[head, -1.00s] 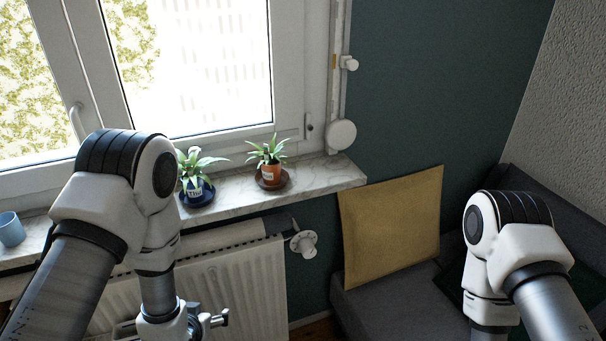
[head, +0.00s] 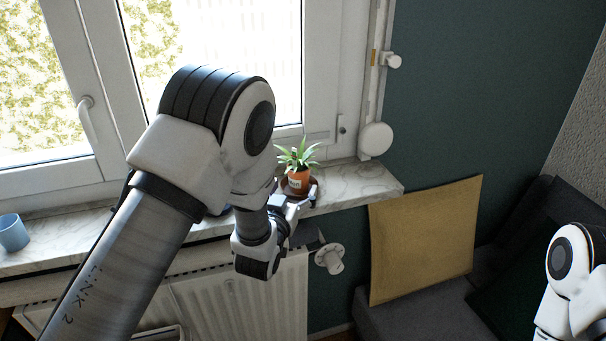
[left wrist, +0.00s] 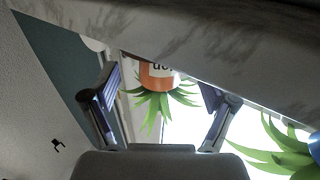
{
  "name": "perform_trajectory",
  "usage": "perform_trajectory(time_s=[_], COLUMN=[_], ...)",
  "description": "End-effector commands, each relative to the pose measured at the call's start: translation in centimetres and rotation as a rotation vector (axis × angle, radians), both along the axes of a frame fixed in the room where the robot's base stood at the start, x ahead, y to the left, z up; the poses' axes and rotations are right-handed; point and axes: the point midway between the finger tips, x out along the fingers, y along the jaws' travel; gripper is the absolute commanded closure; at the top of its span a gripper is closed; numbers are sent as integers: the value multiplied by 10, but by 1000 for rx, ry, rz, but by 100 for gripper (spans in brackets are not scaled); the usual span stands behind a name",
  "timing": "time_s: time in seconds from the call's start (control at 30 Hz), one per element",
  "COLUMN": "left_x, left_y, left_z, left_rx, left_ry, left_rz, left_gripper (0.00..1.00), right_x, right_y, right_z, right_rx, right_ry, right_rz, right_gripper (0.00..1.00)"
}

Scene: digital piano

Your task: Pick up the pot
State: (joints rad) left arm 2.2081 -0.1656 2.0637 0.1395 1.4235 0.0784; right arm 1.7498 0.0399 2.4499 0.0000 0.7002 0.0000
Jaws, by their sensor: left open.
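An orange pot (head: 298,183) with a white label and a spiky green plant stands on the marble windowsill. My left gripper (head: 294,197) is open at the sill's front edge, with its fingers close to the pot's near side. In the left wrist view, which is upside down, the orange pot (left wrist: 158,78) shows between the spread fingers (left wrist: 160,100). I cannot tell whether either finger touches it. A blue pot (left wrist: 315,150) with another green plant is cut off at the right of that view; my left arm hides it in the head view. My right gripper is out of view.
The marble sill (head: 365,185) is clear right of the orange pot. A blue cup (head: 12,232) stands at the sill's left end. The window (head: 225,60) is behind, a radiator (head: 235,305) below. A yellow cushion (head: 425,235) leans on the sofa at right.

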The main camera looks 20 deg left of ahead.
Motion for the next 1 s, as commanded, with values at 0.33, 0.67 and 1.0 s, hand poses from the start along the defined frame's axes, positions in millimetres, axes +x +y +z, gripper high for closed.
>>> perform_trajectory(time_s=[0.33, 0.67, 1.0], left_x=[53, 54, 54], left_y=[1, 1, 1], left_z=[5, 4, 4], left_rx=[-1, 0, 0], left_ry=[1, 3, 3], left_rz=[1, 0, 0], left_gripper=[15, 57, 99], right_x=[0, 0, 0], right_y=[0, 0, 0], right_z=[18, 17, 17], right_rx=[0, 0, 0], right_ry=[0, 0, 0], right_rz=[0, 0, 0], right_gripper=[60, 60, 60])
